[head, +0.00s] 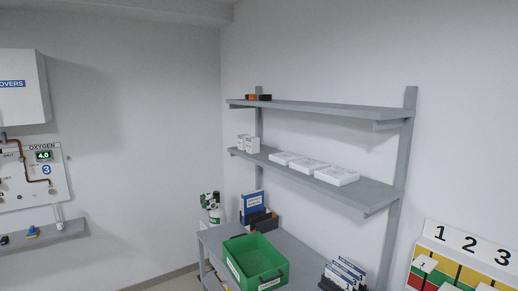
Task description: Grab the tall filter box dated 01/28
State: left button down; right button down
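Two small upright white boxes stand side by side at the far left end of the middle shelf, the left one (242,141) and the right one (253,145). Flat white boxes lie in a row further right on that shelf, the nearest one (337,176) and the middle one (308,165) among them. Any date on these boxes is too small to read, so I cannot tell which is dated 01/28. Neither of my grippers is in view.
The grey middle shelf (370,196) has a bare near right end. The upper shelf (340,108) holds small orange and dark items (259,97). Below, a grey table (216,240) holds a green crate (270,270) and blue-and-white folders (345,272). A chart hangs at right.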

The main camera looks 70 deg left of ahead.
aim_at(253, 144)
jog(key=u, duration=2.5)
jog(key=i+j+z, duration=0.1)
jog(key=z, duration=0.35)
jog(key=i+j+z, duration=0.1)
jog(key=z, duration=0.35)
jog(key=i+j+z, duration=0.2)
jog(key=j, duration=0.2)
jog(key=i+j+z, duration=0.1)
jog(key=j+z, duration=0.15)
jog(key=j, duration=0.15)
jog(key=i+j+z, duration=0.2)
jog(key=j, duration=0.25)
jog(key=j+z, duration=0.2)
jog(key=j, duration=0.25)
